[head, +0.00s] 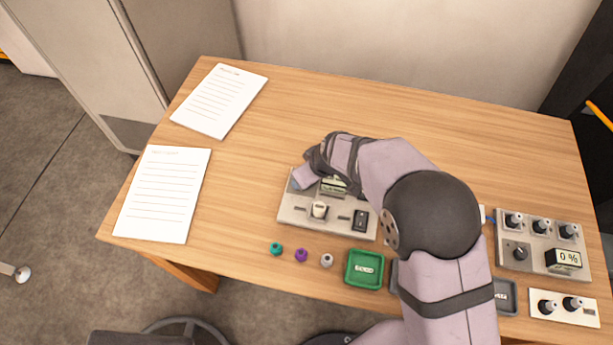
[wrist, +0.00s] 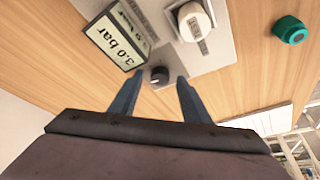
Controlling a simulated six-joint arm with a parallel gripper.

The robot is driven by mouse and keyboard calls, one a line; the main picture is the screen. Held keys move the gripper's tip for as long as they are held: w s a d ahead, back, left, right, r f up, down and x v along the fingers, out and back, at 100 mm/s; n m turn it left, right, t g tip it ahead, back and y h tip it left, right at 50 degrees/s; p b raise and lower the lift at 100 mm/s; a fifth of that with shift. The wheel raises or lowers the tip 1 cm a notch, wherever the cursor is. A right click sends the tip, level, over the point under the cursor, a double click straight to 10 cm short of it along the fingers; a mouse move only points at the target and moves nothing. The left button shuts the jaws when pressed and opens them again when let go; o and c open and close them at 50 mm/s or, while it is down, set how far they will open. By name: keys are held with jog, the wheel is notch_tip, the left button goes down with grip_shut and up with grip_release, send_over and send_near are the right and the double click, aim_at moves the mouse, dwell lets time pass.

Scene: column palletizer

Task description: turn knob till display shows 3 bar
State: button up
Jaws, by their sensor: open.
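The grey panel (head: 285,217) stands on the wooden table. Its display (wrist: 116,38) reads 3.0 bar in the wrist view; in the head view the display (head: 334,186) is too small to read. A small black knob (wrist: 158,77) sits on the panel beside the display. In the head view this knob is hidden behind my gripper (head: 303,178). In the wrist view my gripper (wrist: 160,80) is open, with one blue finger on each side of the knob and visible gaps between. A white selector (wrist: 194,21) is on the same panel.
A black rocker switch (head: 360,220) is on the panel. Teal (head: 275,248), purple (head: 301,255) and grey (head: 327,260) caps lie in front, beside a green tray (head: 364,269). Another panel (head: 540,262) at right reads 0 %. Paper sheets (head: 163,195) lie left. The table's back is clear.

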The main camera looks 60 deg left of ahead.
jog(key=b+v, duration=0.1)
jog(key=v, duration=0.5)
jog(key=shift+b, duration=0.4)
jog(key=shift+d+r, duration=0.1)
jog(key=shift+d, duration=0.05)
jog(key=w+d+r+m+h, duration=0.1)
jog(key=w+d+m, duration=0.2)
jog(key=w+d, duration=0.45)
jog(key=w+d+r+m+t, duration=0.1)
jog(key=w+d+m, duration=0.25)
jog(key=d, duration=0.75)
jog(key=w+d+r+m+h, duration=0.1)
jog(key=w+d+r+m, duration=0.15)
jog(key=w+d, duration=0.55)
jog(key=s+d+m+h, duration=0.1)
jog(key=s+d+m, duration=0.4)
jog(key=d, duration=0.8)
jog(key=s+d+m+h, duration=0.1)
jog(key=s+d+m, duration=0.4)
jog(key=d, duration=0.8)
jog(key=shift+s+f+g, duration=0.3)
jog(key=shift+s+f, duration=0.1)
jog(key=shift+f, duration=0.05)
jog(key=shift+d, duration=0.1)
jog(key=shift+c, duration=0.6)
